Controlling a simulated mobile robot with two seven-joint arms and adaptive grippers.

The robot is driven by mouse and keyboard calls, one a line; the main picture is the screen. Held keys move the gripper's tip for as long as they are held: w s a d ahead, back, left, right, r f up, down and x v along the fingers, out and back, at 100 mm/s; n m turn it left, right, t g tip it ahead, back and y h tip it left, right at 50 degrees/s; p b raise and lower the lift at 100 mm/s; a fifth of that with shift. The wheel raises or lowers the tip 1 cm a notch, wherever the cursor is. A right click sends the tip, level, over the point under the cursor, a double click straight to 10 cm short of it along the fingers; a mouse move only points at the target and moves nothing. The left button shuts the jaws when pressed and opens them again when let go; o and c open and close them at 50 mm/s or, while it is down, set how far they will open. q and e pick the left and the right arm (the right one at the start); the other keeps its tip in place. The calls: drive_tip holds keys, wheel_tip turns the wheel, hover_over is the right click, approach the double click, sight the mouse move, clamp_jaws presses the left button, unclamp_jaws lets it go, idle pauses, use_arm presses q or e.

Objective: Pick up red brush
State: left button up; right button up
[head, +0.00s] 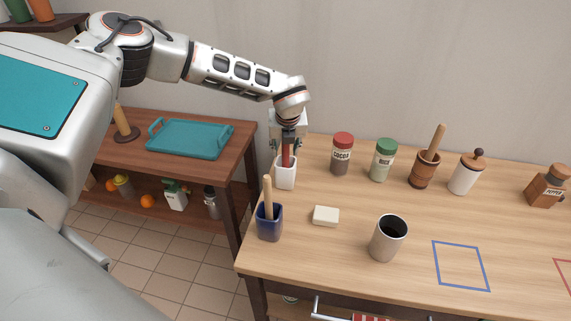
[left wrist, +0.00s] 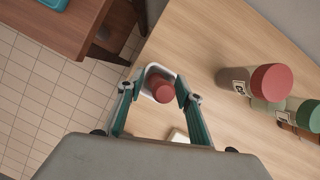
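The red brush (head: 286,156) stands upright in a white cup (head: 286,180) at the back left corner of the wooden table. Only its red handle shows; its lower part is hidden in the cup. My left gripper (head: 288,143) points down over the cup with a finger on each side of the handle. In the left wrist view, the round end of the red brush (left wrist: 161,90) lies between the open fingers (left wrist: 157,84), closer to the right one, with a gap at the left one. The white cup's rim (left wrist: 158,67) shows behind it. My right gripper is not in view.
A blue cup (head: 269,224) with a wooden handle and a white block (head: 326,216) stand in front. The cocoa jar (head: 341,158) and rice jar (head: 382,163) stand to the right. A dark-filled mug (head: 387,243) is near the front. The side table (head: 190,185) holds a teal tray (head: 190,140).

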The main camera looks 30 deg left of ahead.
use_arm(q)
clamp_jaws()
drive_tip(key=shift+r, duration=0.2)
